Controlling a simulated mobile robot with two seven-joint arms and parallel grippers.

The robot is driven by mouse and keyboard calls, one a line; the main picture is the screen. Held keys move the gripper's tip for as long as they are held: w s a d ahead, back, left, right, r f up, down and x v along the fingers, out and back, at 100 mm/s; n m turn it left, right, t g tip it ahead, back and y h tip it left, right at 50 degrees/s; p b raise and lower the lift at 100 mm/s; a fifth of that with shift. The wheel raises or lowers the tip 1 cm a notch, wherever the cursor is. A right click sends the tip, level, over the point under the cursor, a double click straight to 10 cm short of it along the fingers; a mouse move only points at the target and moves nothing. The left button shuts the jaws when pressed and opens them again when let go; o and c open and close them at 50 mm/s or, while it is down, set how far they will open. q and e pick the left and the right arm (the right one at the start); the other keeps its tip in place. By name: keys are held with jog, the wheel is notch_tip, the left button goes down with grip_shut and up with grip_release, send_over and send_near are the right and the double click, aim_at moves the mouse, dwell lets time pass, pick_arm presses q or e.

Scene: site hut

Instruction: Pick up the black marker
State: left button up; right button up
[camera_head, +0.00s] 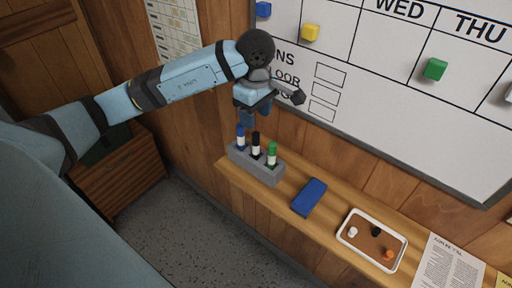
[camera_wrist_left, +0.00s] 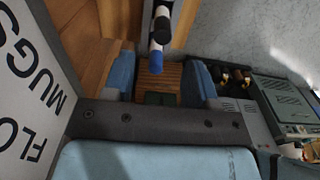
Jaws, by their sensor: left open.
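The black marker (camera_head: 255,144) stands upright, cap up, in the middle of a grey holder (camera_head: 262,172) on the wooden ledge. The blue marker (camera_head: 240,138) stands to its left and the green marker (camera_head: 271,155) to its right. My left gripper (camera_head: 251,120) is open and empty, just above the blue and black markers. In the left wrist view, the blue cap (camera_wrist_left: 156,62) shows between the two fingers (camera_wrist_left: 159,72), with the black cap (camera_wrist_left: 162,26) farther up the picture. My right gripper is not in view.
A whiteboard (camera_head: 420,107) with coloured magnets hangs behind the ledge (camera_head: 330,208). Right of the holder lie a blue eraser (camera_head: 309,197), a white-rimmed tray (camera_head: 348,239) with small pieces, and a printed sheet (camera_head: 446,268). The wall is close behind the holder.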

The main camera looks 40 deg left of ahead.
aim_at(256, 134)
pick_arm(q)
jog(key=shift+s+d+f+p, duration=0.1)
jog(key=shift+f+p, duration=0.2)
jog(key=shift+f, duration=1.4)
jog(key=shift+s+d+f+p, duration=0.1)
jog(key=shift+f+p, duration=0.15)
jog(key=shift+f, duration=1.45)
grip_shut()
